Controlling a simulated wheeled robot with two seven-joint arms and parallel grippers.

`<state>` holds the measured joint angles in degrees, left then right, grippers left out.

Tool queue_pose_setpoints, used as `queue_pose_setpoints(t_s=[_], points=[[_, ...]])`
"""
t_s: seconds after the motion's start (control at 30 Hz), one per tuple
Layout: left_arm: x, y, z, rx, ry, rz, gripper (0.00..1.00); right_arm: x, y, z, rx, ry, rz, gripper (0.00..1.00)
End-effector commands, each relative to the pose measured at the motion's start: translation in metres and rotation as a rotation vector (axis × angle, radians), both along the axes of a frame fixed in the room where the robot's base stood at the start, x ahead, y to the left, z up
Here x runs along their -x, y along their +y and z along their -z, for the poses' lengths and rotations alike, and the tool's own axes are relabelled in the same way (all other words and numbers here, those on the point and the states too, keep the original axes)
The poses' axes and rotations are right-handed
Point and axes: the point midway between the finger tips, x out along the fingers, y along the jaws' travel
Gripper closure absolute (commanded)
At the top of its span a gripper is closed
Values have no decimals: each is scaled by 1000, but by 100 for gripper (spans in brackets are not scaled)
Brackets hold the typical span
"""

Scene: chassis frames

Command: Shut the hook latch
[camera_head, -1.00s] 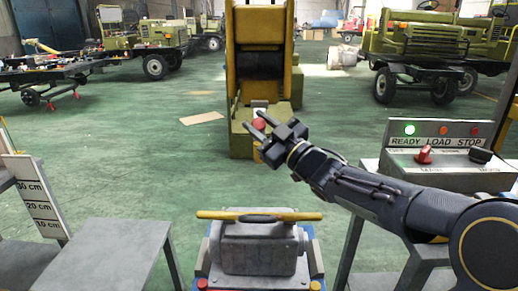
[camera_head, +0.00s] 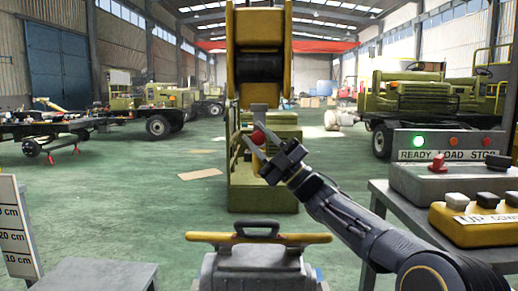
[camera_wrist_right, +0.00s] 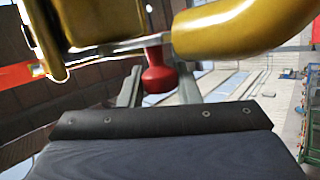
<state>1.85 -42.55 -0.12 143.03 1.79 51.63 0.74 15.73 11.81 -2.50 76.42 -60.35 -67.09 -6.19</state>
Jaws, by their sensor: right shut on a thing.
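In the right wrist view the red knob (camera_wrist_right: 158,75) stands between my two fingers, below a thin grey metal bar (camera_wrist_right: 130,44). A thick yellow curved piece, seemingly the hook (camera_wrist_right: 240,30), passes close above on the right. My right gripper (camera_head: 256,145) is shut on the knob; the exact finger contact is hard to see. How the latch sits against the hook tip cannot be told. My left gripper is out of view.
A grey machine casing (camera_head: 258,270) with a yellow bar (camera_head: 215,237) and dark handle stands in front. A control box with a green lamp (camera_head: 418,142) and a yellow pendant (camera_head: 470,222) rest on a stand at right. Green floor is open at left.

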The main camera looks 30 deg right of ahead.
Motion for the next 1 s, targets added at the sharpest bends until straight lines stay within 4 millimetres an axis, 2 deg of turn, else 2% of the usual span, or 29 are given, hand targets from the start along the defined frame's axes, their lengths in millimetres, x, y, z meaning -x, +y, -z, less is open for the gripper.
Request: queue_pose_setpoints(t_s=[0.03,0.57,0.6,0.73,1.0], points=[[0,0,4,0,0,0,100,-2,1,5,9,-5,-4,100],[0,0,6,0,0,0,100,-3,0,4,22,-25,-2,100],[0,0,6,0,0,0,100,-3,0,4,22,-25,-2,67],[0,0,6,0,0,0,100,-3,-1,4,21,-26,-2,50],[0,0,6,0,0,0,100,-2,-1,3,19,-26,-1,50]])
